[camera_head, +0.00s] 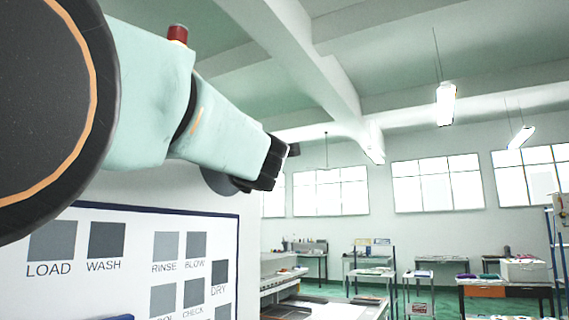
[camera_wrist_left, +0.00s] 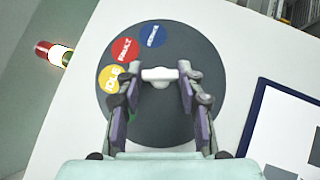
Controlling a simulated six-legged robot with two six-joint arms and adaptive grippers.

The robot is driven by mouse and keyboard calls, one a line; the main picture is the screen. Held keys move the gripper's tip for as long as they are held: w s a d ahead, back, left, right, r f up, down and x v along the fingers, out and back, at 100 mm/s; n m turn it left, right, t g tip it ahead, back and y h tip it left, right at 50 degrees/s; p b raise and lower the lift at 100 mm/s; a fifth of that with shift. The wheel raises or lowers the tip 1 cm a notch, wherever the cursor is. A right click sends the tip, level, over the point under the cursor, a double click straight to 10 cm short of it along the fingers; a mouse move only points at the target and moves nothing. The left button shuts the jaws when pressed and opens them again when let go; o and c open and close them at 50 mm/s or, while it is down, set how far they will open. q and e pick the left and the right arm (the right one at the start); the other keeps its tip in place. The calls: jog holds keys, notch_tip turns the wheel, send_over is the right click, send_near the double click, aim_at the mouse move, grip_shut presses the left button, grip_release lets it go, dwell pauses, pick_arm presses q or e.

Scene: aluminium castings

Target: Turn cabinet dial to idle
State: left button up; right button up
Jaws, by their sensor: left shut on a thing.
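The dial's white bar-shaped knob (camera_wrist_left: 159,74) sits on a round dark plate (camera_wrist_left: 205,120) on the pale cabinet (camera_wrist_left: 90,45). My left gripper (camera_wrist_left: 161,77) is shut on the knob, one finger at each end. Round labels line the plate's left side: blue (camera_wrist_left: 152,36), red (camera_wrist_left: 124,50), yellow (camera_wrist_left: 110,78) that seems to read IDLE, and green (camera_wrist_left: 131,100), partly hidden by a finger. I cannot tell which label the knob points to. In the head view my left gripper (camera_head: 272,163) is at the cabinet's upper part, with the plate (camera_head: 219,182) mostly hidden. My right gripper is not in view.
A red-topped beacon (camera_head: 178,34) shows above my left arm; it also shows in the wrist view (camera_wrist_left: 52,54). A blue-framed panel (camera_head: 130,235) on the cabinet has grey squares labelled LOAD, WASH, RINSE and others. Work tables (camera_head: 500,282) stand far off at right.

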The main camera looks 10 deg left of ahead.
pick_arm(q)
jog(key=shift+s+r, duration=0.15)
jog(key=shift+r, duration=0.15)
jog(key=o, duration=1.2)
jog(key=shift+w+a+f, duration=0.2)
jog(key=shift+a+f, duration=0.05)
jog(key=shift+c, duration=0.2)
jog(key=shift+s+d+r, duration=0.1)
jog(key=shift+d, duration=0.05)
